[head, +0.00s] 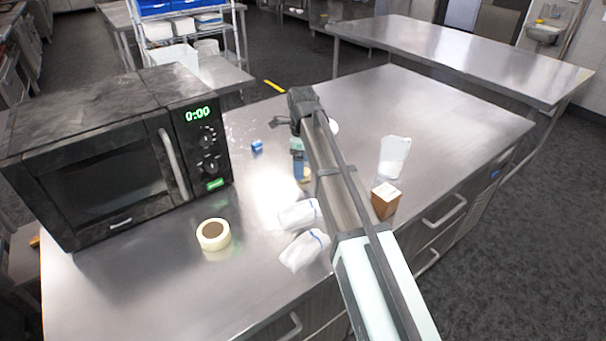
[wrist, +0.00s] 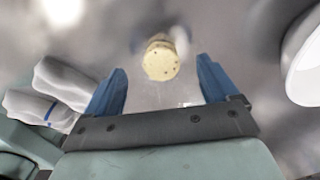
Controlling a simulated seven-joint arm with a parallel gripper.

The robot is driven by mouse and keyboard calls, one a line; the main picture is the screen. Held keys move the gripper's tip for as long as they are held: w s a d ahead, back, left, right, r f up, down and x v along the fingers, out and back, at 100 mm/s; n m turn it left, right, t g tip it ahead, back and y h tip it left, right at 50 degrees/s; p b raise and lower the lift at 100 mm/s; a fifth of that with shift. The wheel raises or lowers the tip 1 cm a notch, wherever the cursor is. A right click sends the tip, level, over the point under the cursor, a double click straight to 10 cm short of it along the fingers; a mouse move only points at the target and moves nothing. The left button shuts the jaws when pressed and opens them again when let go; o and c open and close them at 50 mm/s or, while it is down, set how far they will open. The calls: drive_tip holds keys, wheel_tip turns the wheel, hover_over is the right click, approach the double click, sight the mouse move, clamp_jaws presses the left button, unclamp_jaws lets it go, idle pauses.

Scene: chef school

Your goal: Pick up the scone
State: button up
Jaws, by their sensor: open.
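The scone (wrist: 161,61) is a pale yellow round piece with dark specks. In the wrist view it lies on the metal counter beyond and between my two blue fingertips, apart from both. My gripper (wrist: 165,85) is open and empty. In the head view my gripper (head: 299,168) points down at the counter, and only a small tan part of the scone (head: 306,175) shows beside the blue finger. My arm hides part of that area.
A black microwave (head: 110,150) stands at left. A tape roll (head: 213,235), two white cloth-like bundles (head: 299,213) (head: 303,250), a brown box (head: 385,201), a clear-white container (head: 394,157) and a small blue block (head: 257,146) surround the scone. A white round dish (wrist: 307,65) is at right.

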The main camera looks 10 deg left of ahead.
wheel_tip(320, 180, down, 3)
drive_tip(key=shift+f, duration=0.2)
drive_tip(key=c, duration=1.1)
drive_tip(key=shift+r, duration=0.1)
drive_tip(key=shift+c, duration=0.2)
